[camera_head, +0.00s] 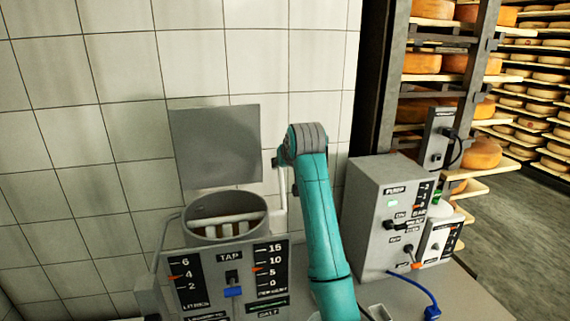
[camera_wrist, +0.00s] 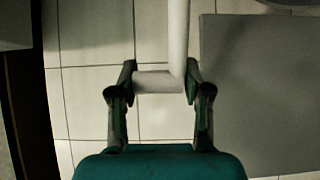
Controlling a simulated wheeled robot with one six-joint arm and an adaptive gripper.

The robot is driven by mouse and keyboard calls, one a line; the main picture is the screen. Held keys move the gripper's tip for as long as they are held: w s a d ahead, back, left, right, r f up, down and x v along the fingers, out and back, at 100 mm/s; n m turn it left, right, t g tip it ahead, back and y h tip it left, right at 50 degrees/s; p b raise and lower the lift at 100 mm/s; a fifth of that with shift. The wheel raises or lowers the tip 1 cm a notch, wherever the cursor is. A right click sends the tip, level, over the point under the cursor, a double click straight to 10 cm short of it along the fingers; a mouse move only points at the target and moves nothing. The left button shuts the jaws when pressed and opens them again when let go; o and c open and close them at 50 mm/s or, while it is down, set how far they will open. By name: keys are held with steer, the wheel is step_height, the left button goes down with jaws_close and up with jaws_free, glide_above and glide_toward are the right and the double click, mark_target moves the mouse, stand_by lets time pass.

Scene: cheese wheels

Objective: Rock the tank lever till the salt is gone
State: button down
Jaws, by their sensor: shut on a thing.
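The open grey tank (camera_head: 194,236) stands against the tiled wall, with pale bars across its mouth. Its front panel (camera_head: 211,281) has a litres scale, a tap with a blue part and a second scale up to 15, with orange pointers. A salt label sits low on the panel, too small to read fully. The pale tank lever (camera_head: 281,190) rises at the tank's right side, partly behind my arm. In the wrist view my gripper (camera_wrist: 158,86) is shut on the crossbar of the lever (camera_wrist: 178,40). In the head view my arm hides most of the gripper.
A flat grey plate (camera_head: 215,145) stands upright behind the tank. Racks of cheese wheels (camera_head: 483,153) stand beyond. The wall is close behind.

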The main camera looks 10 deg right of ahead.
steer(key=shift+d, duration=0.3)
steer(key=c, duration=0.9)
jaws_free()
steer(key=o, duration=0.3)
steer(key=shift+w+d, duration=0.1)
steer(key=shift+w, duration=0.05)
steer(key=shift+o, duration=0.2)
steer(key=shift+a, duration=0.2)
steer(key=shift+s+r, duration=0.25)
steer(key=shift+s, duration=0.1)
steer(key=v, duration=1.1)
